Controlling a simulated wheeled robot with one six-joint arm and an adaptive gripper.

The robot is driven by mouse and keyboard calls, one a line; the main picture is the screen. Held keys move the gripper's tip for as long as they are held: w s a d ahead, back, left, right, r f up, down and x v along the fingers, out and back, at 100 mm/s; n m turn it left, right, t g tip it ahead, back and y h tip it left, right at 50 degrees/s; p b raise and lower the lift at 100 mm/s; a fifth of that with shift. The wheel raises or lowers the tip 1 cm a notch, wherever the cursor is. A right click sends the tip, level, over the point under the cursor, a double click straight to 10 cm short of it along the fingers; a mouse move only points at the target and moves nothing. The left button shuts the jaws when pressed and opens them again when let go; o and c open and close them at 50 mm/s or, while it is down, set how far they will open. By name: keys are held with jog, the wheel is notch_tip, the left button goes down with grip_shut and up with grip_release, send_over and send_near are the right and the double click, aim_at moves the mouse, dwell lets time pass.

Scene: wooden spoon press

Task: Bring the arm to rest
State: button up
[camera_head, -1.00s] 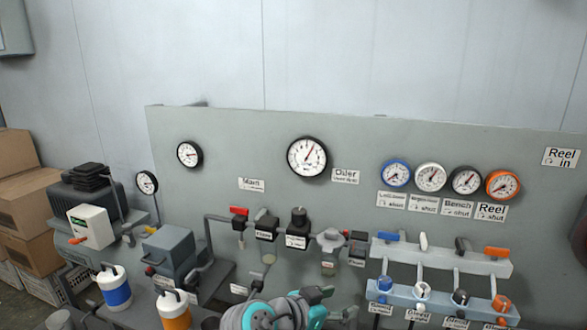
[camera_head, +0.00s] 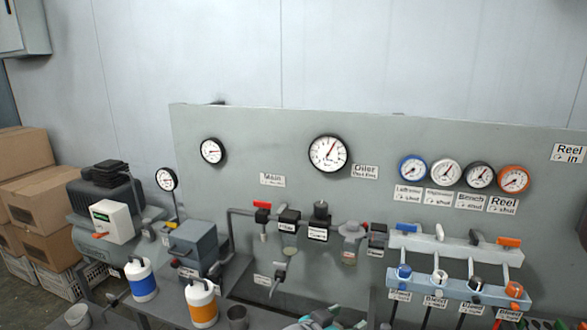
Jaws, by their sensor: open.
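Part of my arm (camera_head: 318,321), grey and teal, shows at the bottom edge of the head view, right of the middle. It is low in front of the grey panel and mostly cut off by the frame. I cannot make out my gripper's fingers in this view. No held object is visible.
The grey panel (camera_head: 270,125) carries several gauges and labels. A valve row with a red lever (camera_head: 262,205) and a manifold (camera_head: 450,288) with coloured knobs stand in front. An orange-banded bottle (camera_head: 202,305), a blue-banded bottle (camera_head: 142,280) and cardboard boxes (camera_head: 50,232) are at left.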

jog(key=s+d+f+n+t+y, duration=0.1)
jog(key=s+d+f+n+y, duration=0.2)
jog(key=f, duration=0.4)
jog(key=s+d+f+n+t+y, duration=0.1)
jog(key=s+d+f+n, duration=0.15)
jog(key=s+f, duration=0.4)
jog(key=s+f+n+t+y, duration=0.1)
jog(key=s+f+n+y, duration=0.3)
jog(key=s+f, duration=0.5)
jog(key=s+r+y, duration=0.2)
jog(key=s+r, duration=0.1)
jog(key=s, duration=1.4)
jog(key=s+d+r+t, duration=0.1)
jog(key=s+r+t, duration=0.1)
jog(key=s+r, duration=0.8)
jog(key=shift+s+d+m+t, duration=0.35)
jog(key=shift+s+m, duration=0.1)
jog(key=shift+s, duration=0.25)
